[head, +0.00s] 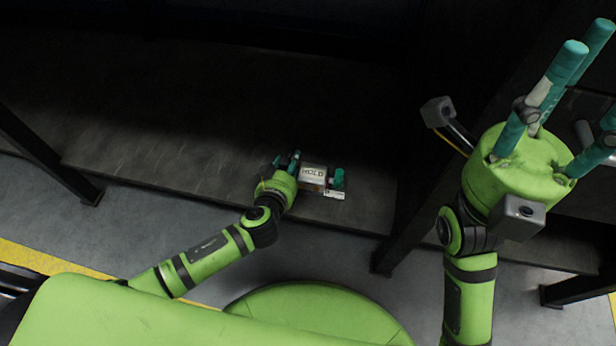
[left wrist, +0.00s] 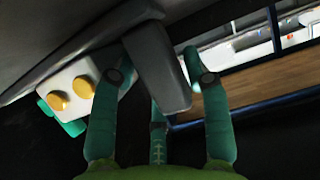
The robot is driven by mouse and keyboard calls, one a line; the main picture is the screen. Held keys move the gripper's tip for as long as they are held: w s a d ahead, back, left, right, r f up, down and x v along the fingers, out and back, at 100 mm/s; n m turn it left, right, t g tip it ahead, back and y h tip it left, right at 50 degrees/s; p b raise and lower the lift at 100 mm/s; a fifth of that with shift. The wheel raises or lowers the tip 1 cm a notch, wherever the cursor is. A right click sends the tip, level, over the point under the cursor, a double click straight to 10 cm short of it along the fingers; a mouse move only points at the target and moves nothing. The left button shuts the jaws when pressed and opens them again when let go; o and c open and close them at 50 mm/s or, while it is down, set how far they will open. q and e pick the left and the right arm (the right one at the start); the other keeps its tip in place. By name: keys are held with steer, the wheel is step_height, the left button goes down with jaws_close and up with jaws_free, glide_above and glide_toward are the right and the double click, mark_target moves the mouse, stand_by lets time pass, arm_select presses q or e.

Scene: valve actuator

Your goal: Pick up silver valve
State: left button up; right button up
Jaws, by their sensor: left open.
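No part that I can surely call the silver valve shows. A small device with a plate marked HOLD (head: 313,173) sits on the dark bench. My left gripper (head: 286,160) is open, low over the bench just left of this plate. In the left wrist view a dark grey block (left wrist: 158,62) shows between the spread teal fingers; I cannot tell what it is or whether they touch it. A white box with two yellow knobs (left wrist: 70,95) is left of the fingers. My right gripper (head: 560,100) is raised at the right, fingers spread and empty.
A teal part (head: 338,179) stands at the right end of the device. A grey cylindrical thing (head: 583,131) shows partly behind my right fingers. The dark bench (head: 170,135) is clear left of my left gripper. Dark frame legs (head: 45,155) stand at its sides.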

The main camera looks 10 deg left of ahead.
arm_select(q)
jaws_close()
steer(key=shift+r, duration=0.1)
